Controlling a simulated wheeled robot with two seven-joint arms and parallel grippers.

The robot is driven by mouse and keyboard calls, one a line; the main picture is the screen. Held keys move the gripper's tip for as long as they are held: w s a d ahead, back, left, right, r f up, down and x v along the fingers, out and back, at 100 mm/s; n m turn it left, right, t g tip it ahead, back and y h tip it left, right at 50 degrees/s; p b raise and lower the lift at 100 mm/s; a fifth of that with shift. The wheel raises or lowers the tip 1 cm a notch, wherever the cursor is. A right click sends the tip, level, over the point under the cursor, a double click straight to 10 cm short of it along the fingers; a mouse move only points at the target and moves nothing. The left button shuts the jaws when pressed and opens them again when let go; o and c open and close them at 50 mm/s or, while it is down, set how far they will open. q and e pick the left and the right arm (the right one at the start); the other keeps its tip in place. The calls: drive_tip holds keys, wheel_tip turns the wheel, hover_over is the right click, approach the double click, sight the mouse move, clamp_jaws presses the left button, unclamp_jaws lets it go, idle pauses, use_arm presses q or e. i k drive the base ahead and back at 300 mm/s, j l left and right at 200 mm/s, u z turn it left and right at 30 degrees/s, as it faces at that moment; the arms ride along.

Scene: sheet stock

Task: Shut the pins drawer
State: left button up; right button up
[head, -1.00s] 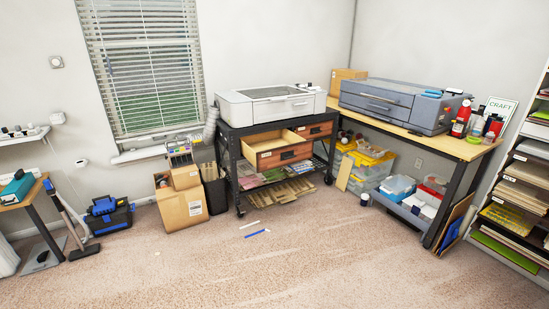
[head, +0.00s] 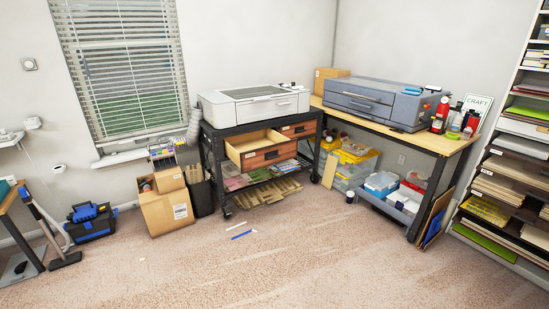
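A wooden drawer (head: 262,156) is pulled out of the black metal cart (head: 213,165) under the white machine, in the head view. Its front has a dark pull and a small label too small to read, so I cannot tell whether it is the pins drawer. The drawer's inside looks empty where it shows. A second wooden drawer (head: 298,130) to its right sits pushed in. Neither of my grippers is in view.
Carpet (head: 300,245) is clear in front of the cart, apart from white and blue strips (head: 241,235). A cardboard box (head: 167,212) and dark bin (head: 202,197) stand left of the cart. A wooden-topped workbench (head: 425,138) stands right, beside a shelf rack (head: 505,165).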

sight(250, 152)
drive_tip(key=i+j+z, duration=0.1)
drive_tip(key=i, duration=0.4)
drive_tip(key=i+j+z, duration=0.1)
drive_tip(key=i, duration=0.35)
drive_tip(key=i+j+z, duration=0.1)
drive_tip(key=i+j, duration=0.2)
drive_tip(key=i, duration=0.2)
drive_tip(key=i+j+z, duration=0.1)
drive_tip(key=i+j, duration=0.15)
drive_tip(key=i, duration=0.2)
